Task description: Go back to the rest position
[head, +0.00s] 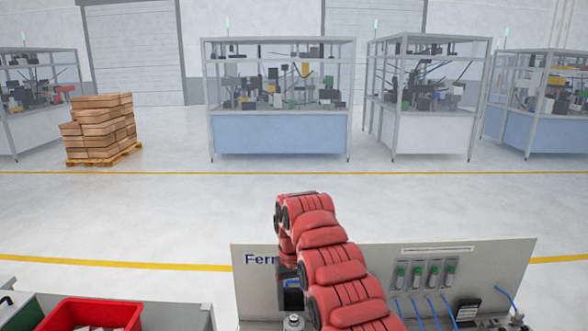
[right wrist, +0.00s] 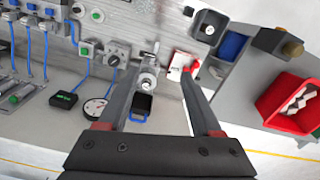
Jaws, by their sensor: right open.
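My right arm, in a red ribbed cover, rises from the lower middle of the head view and bends over in front of the workbench panel (head: 480,262). The right gripper itself is mostly hidden there behind the arm. In the right wrist view, my right gripper (right wrist: 160,72) has its two dark fingers spread apart with nothing held between them. Below and beyond the fingers are a metal round fitting (right wrist: 148,82), a black block with a blue edge (right wrist: 142,106) and a white and red card (right wrist: 178,66). My left gripper is not in view.
The panel carries several green-topped switches (head: 417,276) with blue cables. A round dial (right wrist: 95,110) and a black display box (right wrist: 64,101) lie nearby. A red bin (head: 92,314) stands at lower left. Machine cells (head: 280,133) and stacked boxes (head: 100,125) are far behind open floor.

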